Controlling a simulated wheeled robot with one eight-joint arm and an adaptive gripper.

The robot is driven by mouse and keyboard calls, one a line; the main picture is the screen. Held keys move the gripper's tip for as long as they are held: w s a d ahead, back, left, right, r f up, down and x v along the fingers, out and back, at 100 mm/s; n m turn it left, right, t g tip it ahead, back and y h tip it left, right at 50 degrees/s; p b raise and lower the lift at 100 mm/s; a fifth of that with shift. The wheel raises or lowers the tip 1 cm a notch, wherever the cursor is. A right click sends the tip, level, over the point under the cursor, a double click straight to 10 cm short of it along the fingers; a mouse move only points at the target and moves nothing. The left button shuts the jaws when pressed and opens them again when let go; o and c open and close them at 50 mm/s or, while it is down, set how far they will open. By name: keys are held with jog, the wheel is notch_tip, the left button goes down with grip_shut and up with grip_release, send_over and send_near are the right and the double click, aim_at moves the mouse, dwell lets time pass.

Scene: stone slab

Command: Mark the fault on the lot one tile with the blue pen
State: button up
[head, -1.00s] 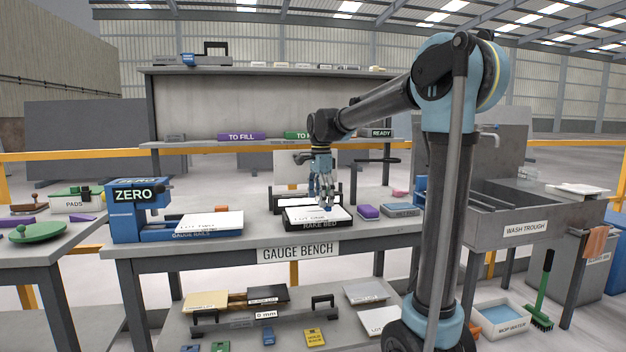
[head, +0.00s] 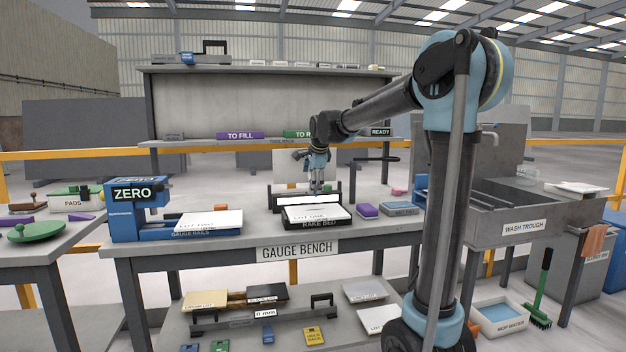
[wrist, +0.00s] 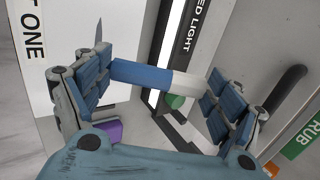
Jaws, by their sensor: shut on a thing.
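The lot one tile (head: 318,213) lies white on the dark rake bed (head: 322,223) at the middle of the gauge bench. In the wrist view the tile (wrist: 22,75) is at the left, its label partly cut off. A thin grey pointed shape (wrist: 98,32) shows beside the left finger; I cannot tell whether it is the fault. My gripper (wrist: 155,90) is shut on the blue pen (wrist: 142,75), a blue barrel with a white section, lying across between the finger pads. In the head view my gripper (head: 317,186) is above the back of the rake bed; the pen is too small to make out.
The raked light bar (wrist: 180,55) stands close behind the tile. The lot two tile (head: 210,222) lies on the gauge rails to the left. A purple block (head: 367,210) and a grey pad box (head: 399,209) sit right of the rake bed. A shelf rises behind.

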jog(key=shift+f, duration=2.1)
jog(key=shift+f, duration=0.55)
dwell(0.5)
jog(key=shift+w+a, duration=0.25)
jog(key=shift+w, duration=0.6)
jog(key=shift+w+a, duration=0.2)
jog(key=shift+w, duration=0.65)
dwell(3.1)
